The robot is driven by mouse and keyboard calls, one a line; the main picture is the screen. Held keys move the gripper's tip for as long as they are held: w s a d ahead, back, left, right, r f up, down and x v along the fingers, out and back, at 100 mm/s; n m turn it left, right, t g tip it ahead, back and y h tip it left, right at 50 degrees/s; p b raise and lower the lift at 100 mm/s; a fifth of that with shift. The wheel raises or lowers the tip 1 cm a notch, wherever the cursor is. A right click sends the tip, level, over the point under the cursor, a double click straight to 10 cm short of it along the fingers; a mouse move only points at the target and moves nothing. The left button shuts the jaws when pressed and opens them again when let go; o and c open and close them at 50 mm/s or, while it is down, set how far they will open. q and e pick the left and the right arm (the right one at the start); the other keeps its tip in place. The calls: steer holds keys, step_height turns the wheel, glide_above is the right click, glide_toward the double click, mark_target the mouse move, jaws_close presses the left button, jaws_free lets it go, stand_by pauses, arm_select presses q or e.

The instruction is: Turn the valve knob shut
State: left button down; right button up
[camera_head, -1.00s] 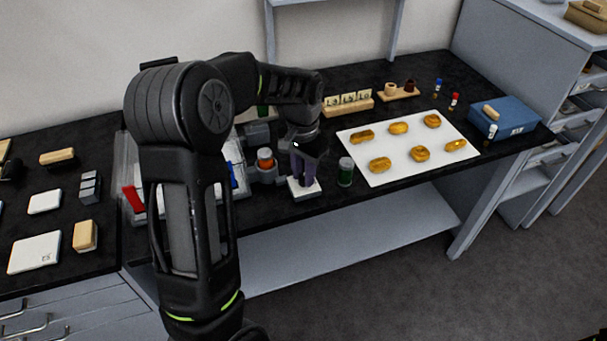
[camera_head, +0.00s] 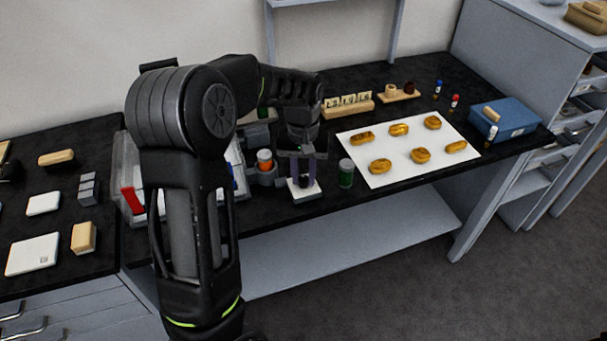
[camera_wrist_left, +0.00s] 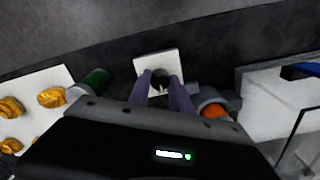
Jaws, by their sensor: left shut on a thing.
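The valve's white square base (camera_head: 304,196) sits near the front edge of the black bench; it also shows in the left wrist view (camera_wrist_left: 170,60). The dark valve knob (camera_wrist_left: 159,82) rises from this base and is partly hidden by the fingers. My left gripper (camera_head: 303,180) points down over the base, with its purple-grey fingers on opposite sides of the knob. In the left wrist view the fingers (camera_wrist_left: 160,84) are shut on the knob. The knob's exact angle is hard to read. My right gripper is not in view.
A white sheet (camera_head: 375,178) with several golden pieces lies farther right. A blue box (camera_head: 511,120) is at the right end.

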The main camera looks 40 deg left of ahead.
mark_target(303, 178)
arm_select(q)
steer(key=c, duration=1.2)
jaws_free()
steer(key=shift+o, duration=0.2)
steer(key=shift+r, duration=0.1)
step_height(303, 178, up, 8)
steer(key=shift+f+b, duration=0.15)
steer(key=shift+b, duration=0.25)
